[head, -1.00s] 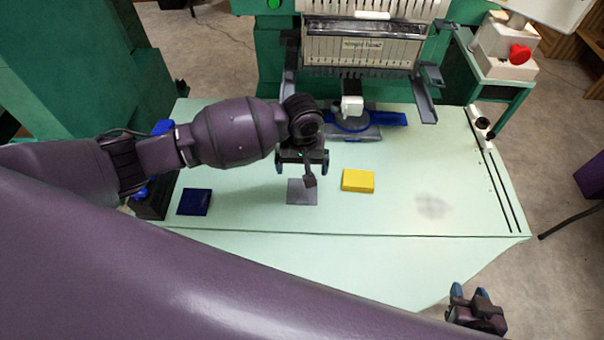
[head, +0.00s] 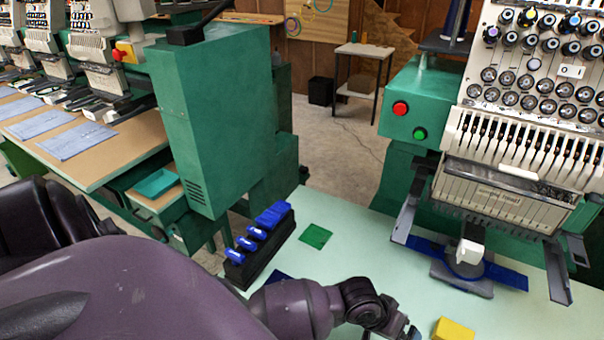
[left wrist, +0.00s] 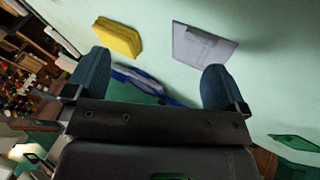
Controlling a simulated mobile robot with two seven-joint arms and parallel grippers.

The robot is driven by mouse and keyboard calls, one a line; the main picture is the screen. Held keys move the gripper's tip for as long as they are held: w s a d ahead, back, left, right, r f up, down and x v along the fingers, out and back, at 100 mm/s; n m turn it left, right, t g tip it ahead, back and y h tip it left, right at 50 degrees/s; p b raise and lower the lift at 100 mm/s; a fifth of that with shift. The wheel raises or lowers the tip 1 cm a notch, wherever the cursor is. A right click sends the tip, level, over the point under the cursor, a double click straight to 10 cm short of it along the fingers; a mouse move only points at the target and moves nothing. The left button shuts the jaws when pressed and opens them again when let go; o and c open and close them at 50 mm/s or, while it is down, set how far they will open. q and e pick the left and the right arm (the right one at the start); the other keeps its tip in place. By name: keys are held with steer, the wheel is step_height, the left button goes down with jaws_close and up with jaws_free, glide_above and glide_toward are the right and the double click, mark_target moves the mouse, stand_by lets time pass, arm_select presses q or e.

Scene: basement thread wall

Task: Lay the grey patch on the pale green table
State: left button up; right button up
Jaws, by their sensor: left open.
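The grey patch (left wrist: 203,45) lies on the pale green table (left wrist: 270,75) in the left wrist view, ahead of my left fingers and towards the right one. It is out of sight in the head view, which shows the pale green table (head: 345,255) in part. In the head view the left gripper (head: 408,333) is cut off at the bottom edge. My right gripper is not in view.
A yellow block (head: 453,329) is right of my left gripper; it also shows in the left wrist view (left wrist: 118,38). A green patch (head: 316,236), a dark blue patch (head: 278,278) and a black rack with blue clips (head: 258,245) are at the left. The embroidery machine (head: 510,190) stands behind.

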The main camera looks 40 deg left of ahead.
arm_select(q)
steer(key=s+a+t, duration=0.1)
steer(key=s+a, duration=0.1)
steer(key=s+a+f+t+y, duration=0.1)
steer(key=s+a+t, duration=0.1)
steer(key=a, duration=0.1)
steer(key=s+a+t, duration=0.1)
steer(key=s+a, duration=0.1)
steer(key=shift+a+f+m+t+y, duration=0.25)
steer(key=shift+a+m+t+y, duration=0.05)
steer(key=shift+a, duration=0.1)
steer(key=s+a+y, duration=0.1)
steer(key=s+a, duration=0.1)
steer(key=s+a+m+t+y, duration=0.1)
steer(key=s+a, duration=0.1)
steer(key=a, duration=0.1)
steer(key=s+a+t+y, duration=0.1)
steer(key=s+a, duration=0.1)
steer(key=shift+s+a+r, duration=0.3)
steer(key=shift+s+a, duration=0.1)
steer(key=shift+c, duration=0.5)
